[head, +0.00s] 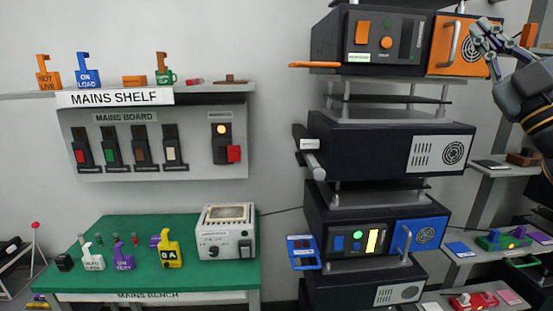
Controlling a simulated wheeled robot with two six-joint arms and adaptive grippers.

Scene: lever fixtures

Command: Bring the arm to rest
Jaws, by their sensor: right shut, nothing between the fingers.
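My right arm comes in from the right edge. Its gripper (484,30) is shut and empty, high at the right, in front of or beside the orange door (457,45) of the top black unit (340,40); I cannot tell if they touch. My left gripper is not in view.
A rack of stacked black units stands in the middle, with a blue door (421,236) lower down. At left are the mains board (200,160) with several levers, the mains shelf (210,96) and a green bench (130,275). Cluttered shelves stand at right.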

